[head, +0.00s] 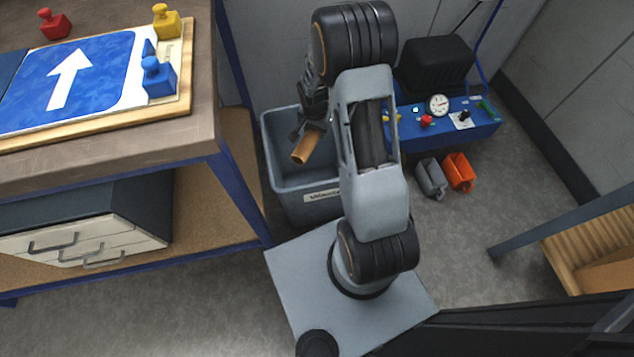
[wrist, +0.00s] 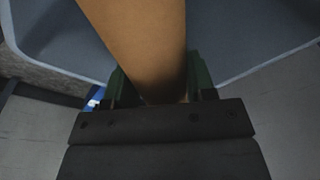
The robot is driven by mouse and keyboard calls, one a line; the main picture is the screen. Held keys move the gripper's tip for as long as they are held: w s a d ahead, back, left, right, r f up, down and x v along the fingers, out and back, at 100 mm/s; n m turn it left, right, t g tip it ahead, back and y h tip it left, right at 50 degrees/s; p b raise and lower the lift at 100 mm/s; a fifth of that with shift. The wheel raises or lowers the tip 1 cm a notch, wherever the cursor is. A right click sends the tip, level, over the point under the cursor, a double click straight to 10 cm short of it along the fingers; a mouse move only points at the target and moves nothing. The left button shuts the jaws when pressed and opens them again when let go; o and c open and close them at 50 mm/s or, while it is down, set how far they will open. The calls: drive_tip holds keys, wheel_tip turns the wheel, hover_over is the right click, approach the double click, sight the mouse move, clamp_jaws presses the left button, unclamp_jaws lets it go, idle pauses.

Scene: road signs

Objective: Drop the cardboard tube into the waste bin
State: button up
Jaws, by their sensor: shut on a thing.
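The cardboard tube (head: 306,147) is a short brown cylinder, tilted, held by my gripper (head: 313,124). In the head view it shows over the mouth of the waste bin, and its lower end is free of the bin walls. In the wrist view the tube (wrist: 145,40) fills the upper middle, between the two fingers of my gripper (wrist: 160,85). The waste bin (head: 308,208) is a grey-blue open box with a white label on its front. Its rim and inside (wrist: 240,35) show behind the tube in the wrist view. Part of the bin is hidden behind my arm.
A workbench (head: 190,145) on the left carries a blue arrow sign (head: 70,78) and several red, yellow and blue clamps. A blue machine with a gauge (head: 437,105) stands right of the bin. Grey (head: 431,179) and orange (head: 459,172) holders lie on the floor.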

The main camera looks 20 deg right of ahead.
drive_tip(key=shift+w+d+f+m+b, duration=0.1)
drive_tip(key=shift+d+f+m+b, duration=0.2)
drive_tip(key=shift+d+m+b, duration=0.25)
drive_tip(key=shift+f+b, duration=0.1)
drive_tip(key=shift+b, duration=0.25)
wheel_tip(320, 180, down, 6)
drive_tip(key=b, duration=0.3)
drive_tip(key=shift+r+b, duration=0.2)
drive_tip(key=shift+b, duration=0.15)
drive_tip(key=o, duration=1)
drive_tip(key=shift+o, duration=0.2)
drive_tip(key=shift+r, duration=0.1)
drive_tip(key=r+p, duration=0.1)
drive_tip(key=r, duration=0.3)
drive_tip(key=a+r+p, duration=0.1)
drive_tip(key=r+p, duration=0.1)
drive_tip(key=r, duration=0.3)
drive_tip(key=s+r+p, duration=0.1)
drive_tip(key=r, duration=0.3)
drive_tip(key=shift+a+r+p, duration=0.2)
drive_tip(key=shift+r+p, duration=0.1)
drive_tip(key=shift+p, duration=0.05)
